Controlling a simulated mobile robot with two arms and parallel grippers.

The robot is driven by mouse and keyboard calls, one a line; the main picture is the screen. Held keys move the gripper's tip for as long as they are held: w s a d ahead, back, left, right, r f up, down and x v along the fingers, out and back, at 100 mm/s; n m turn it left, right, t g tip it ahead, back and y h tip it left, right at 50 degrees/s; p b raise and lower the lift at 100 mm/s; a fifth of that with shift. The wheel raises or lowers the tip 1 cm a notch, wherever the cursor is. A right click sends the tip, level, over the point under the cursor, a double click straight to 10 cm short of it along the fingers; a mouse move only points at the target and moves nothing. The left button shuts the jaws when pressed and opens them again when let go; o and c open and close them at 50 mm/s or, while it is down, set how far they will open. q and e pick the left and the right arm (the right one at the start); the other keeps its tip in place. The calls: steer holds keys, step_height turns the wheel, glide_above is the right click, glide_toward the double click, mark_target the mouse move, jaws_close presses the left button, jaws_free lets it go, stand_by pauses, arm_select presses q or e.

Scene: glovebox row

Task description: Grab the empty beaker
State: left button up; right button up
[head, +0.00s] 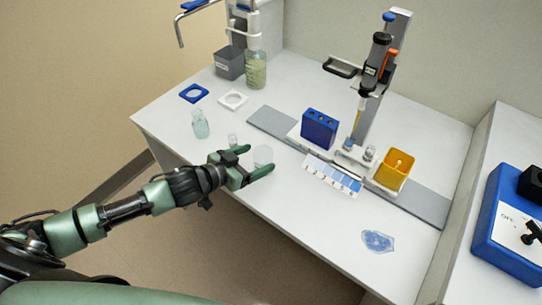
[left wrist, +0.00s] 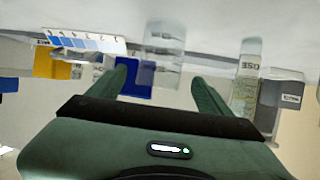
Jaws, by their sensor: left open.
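The empty beaker (head: 263,155) is a clear, pale glass vessel on the white bench near its front edge. In the left wrist view it appears as a clear cylinder (left wrist: 164,38) ahead, in line with the gap between my fingers. My left gripper (head: 257,160) is open, with its green fingertips just at the beaker's near side. I cannot tell whether they touch it. The left wrist view shows both fingers (left wrist: 161,76) spread with nothing clamped. My right gripper is not in view.
A colour strip (head: 333,176), blue rack (head: 319,129) and yellow box (head: 394,171) lie to the right. The bench front between is clear.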

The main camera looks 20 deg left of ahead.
mark_target(270, 152)
arm_select(q)
steer(key=shift+x, duration=1.25)
steer(key=x, duration=0.3)
steer(key=shift+w+d+p, duration=0.25)
steer(key=shift+p, duration=0.15)
steer(key=shift+w, duration=0.15)
steer(key=c, duration=1.4)
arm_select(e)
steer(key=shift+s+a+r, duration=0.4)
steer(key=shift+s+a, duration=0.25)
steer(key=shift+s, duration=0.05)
arm_select(q)
steer(key=shift+r, duration=0.1)
